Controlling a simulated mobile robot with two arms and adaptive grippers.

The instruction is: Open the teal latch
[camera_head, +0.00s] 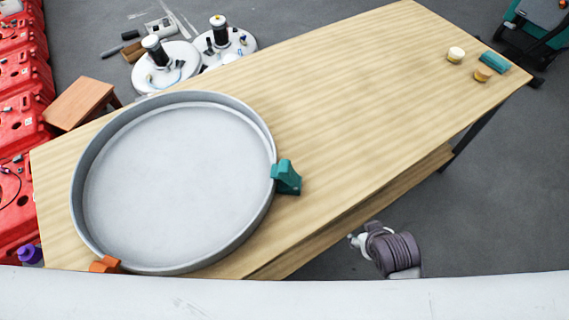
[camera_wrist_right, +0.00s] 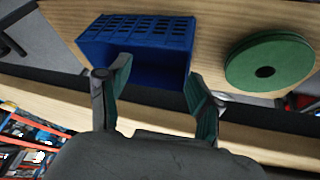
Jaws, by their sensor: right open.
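A teal latch (camera_head: 287,178) sits on the right rim of a large round grey tub (camera_head: 92,128) on the wooden table. It sticks up and outward from the rim; I cannot tell how far it is closed. An orange latch (camera_head: 105,264) is on the tub's near rim, partly hidden by a pale edge in front. My right gripper (camera_wrist_right: 158,68) shows in the right wrist view with its two fingers spread and nothing between them. It faces a wooden surface with a blue crate, and the teal latch is not in that view. My left gripper is not in view.
The wooden table (camera_head: 345,100) is clear right of the tub. A blue crate (camera_wrist_right: 135,65) and a green disc (camera_wrist_right: 288,58) lie beyond my right fingers. Red containers (camera_head: 22,75) line the left.

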